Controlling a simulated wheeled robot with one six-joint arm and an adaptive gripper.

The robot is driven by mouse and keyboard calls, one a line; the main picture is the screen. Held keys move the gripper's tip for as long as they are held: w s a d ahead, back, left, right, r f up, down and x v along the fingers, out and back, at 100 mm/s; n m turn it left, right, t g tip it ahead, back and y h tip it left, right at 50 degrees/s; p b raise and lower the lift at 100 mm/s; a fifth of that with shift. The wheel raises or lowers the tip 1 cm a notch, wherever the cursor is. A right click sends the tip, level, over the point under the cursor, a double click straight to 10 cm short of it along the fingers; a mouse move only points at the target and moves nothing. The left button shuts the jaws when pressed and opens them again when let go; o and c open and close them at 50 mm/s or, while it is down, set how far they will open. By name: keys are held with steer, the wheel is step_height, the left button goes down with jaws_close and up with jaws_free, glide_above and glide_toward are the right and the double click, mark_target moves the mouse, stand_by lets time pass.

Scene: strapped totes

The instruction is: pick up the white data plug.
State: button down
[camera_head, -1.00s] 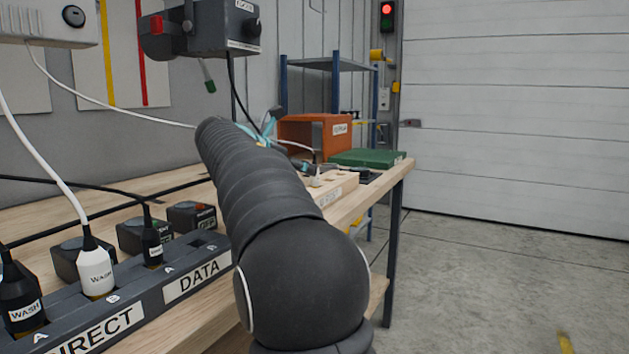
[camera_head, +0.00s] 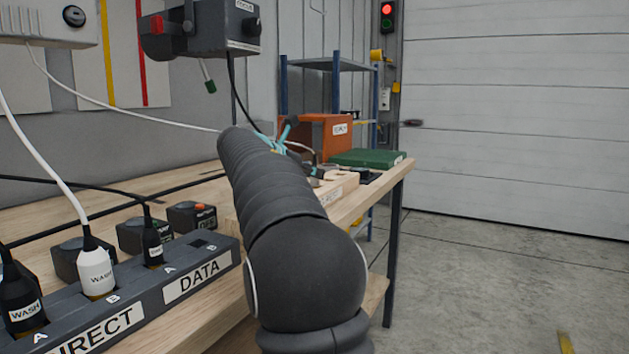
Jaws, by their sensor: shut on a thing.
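My gripper (camera_head: 316,171) shows only in part past the end of my arm, at the pale wooden block (camera_head: 338,189) on the far part of the bench. Its teal and dark parts show beside my arm. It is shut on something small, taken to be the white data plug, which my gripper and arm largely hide. A white cable (camera_head: 128,112) runs from the upper left to behind my arm. A short white stretch curves down beside the gripper.
A dark strip labelled DATA (camera_head: 197,280) holds upright plugs, one white (camera_head: 97,272). An orange box (camera_head: 326,137) and a green case (camera_head: 367,158) stand beyond my gripper. Small dark boxes line the bench behind the strip.

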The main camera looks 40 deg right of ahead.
steer(key=shift+r, duration=0.1)
steer(key=shift+r, duration=0.45)
steer(key=s+d+r, duration=0.2)
steer(key=s+r, duration=0.8)
steer(key=s, duration=0.1)
steer(key=shift+s+d, duration=0.15)
steer(key=shift+d, duration=0.05)
